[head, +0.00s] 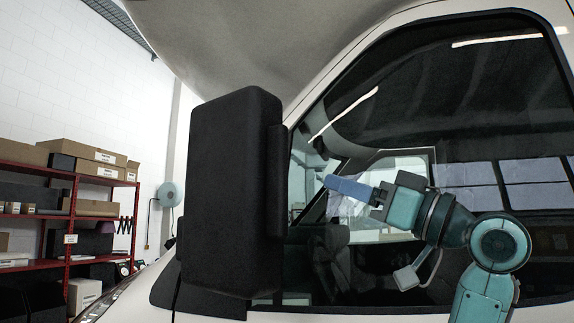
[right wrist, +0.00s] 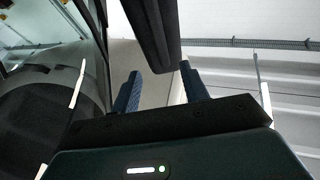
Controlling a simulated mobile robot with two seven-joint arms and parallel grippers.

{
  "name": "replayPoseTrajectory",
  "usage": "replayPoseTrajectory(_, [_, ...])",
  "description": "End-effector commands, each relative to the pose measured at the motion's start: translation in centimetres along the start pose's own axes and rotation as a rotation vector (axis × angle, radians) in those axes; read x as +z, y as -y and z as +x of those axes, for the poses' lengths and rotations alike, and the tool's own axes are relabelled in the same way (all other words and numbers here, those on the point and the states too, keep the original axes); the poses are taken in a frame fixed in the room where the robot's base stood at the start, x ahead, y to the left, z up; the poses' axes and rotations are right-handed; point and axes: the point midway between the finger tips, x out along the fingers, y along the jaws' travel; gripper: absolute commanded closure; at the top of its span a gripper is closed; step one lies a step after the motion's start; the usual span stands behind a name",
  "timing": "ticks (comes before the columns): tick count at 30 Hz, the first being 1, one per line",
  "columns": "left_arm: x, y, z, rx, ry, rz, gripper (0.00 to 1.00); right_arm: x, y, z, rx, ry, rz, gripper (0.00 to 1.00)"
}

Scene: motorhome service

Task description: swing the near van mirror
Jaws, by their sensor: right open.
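The near van mirror (head: 232,190) is a tall black housing standing out from the van's door, left of the side window in the head view. My right gripper (head: 335,185) is in front of the window, to the right of the mirror and apart from it in the picture, its blue fingers pointing left. In the right wrist view the gripper (right wrist: 160,88) is open and its fingers are spread with nothing between them. The dark mirror (right wrist: 154,35) shows just beyond the fingertips there. My left gripper is not in view.
The van's side window (head: 470,110) and pale door frame lie close behind my right arm. A red shelf rack (head: 70,215) with cardboard boxes (head: 85,151) stands against the white wall at the left. A round wall reel (head: 170,194) hangs beyond the mirror.

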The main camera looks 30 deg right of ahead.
Motion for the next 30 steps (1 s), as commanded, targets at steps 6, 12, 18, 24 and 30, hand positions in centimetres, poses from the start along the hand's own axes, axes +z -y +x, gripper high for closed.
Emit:
replayPoseTrajectory(6, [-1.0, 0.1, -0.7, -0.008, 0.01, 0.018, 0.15, -0.2, 0.1, 4.1, -0.006, 0.002, 0.006, 0.55])
replayPoseTrajectory(12, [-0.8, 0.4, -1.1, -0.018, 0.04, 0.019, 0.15, -0.2, 0.1, 8.4, -0.004, 0.004, 0.005, 0.55])
replayPoseTrajectory(18, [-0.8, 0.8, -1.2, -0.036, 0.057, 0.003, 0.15, -0.1, 0.1, 11.4, -0.002, 0.004, 0.003, 0.55])
replayPoseTrajectory(24, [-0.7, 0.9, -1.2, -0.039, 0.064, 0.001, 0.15, 0.1, 0.1, 12.5, 0.0, 0.003, 0.0, 0.55])
replayPoseTrajectory(30, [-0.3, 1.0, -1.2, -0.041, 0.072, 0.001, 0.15, 0.2, 0.1, 12.6, 0.0, 0.003, -0.001, 0.55])
